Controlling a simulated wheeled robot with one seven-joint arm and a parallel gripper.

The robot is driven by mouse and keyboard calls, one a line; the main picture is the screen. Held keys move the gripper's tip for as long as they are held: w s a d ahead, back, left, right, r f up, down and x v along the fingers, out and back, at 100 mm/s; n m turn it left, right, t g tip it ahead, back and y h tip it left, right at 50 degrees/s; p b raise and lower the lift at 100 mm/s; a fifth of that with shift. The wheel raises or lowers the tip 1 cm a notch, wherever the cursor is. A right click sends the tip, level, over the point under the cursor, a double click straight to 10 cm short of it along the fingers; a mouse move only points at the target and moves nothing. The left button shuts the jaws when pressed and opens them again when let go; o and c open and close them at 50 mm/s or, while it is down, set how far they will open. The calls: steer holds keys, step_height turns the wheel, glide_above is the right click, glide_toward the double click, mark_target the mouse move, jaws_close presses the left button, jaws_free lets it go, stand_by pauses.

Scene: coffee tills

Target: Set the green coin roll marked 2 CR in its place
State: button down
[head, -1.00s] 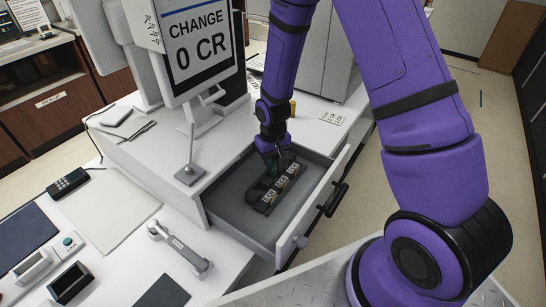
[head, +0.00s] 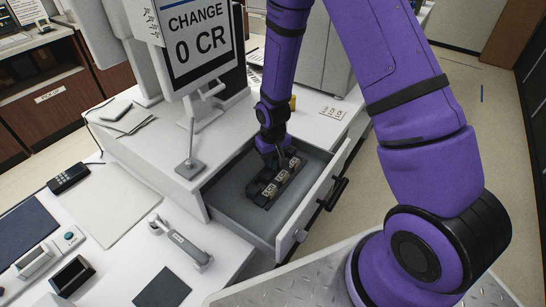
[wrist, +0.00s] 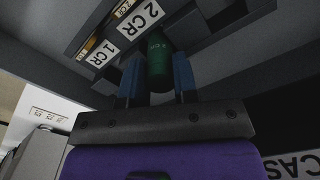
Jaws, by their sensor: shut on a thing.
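My gripper (head: 271,153) is low over the open drawer, at the black coin tray (head: 262,201). In the wrist view its blue fingers are shut on the green coin roll (wrist: 158,62), one on each side. The roll's far end is at the tray, beside the white 2 CR label (wrist: 140,19). I cannot tell how deep it sits or whether it touches the tray floor. A 1 CR label (wrist: 101,52) stands to the left of the 2 CR one. In the head view the roll is mostly hidden by my gripper.
The drawer's front wall (head: 312,205) stands up to the right of the tray. A small grey stand with a thin rod (head: 189,166) is on the counter at left. A display reading CHANGE 0 CR (head: 200,45) rises behind. The drawer floor at left is bare.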

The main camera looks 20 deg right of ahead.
stand_by(0.3)
steer(key=c, duration=0.8)
jaws_free()
step_height(320, 180, up, 11)
steer(key=shift+f, duration=0.15)
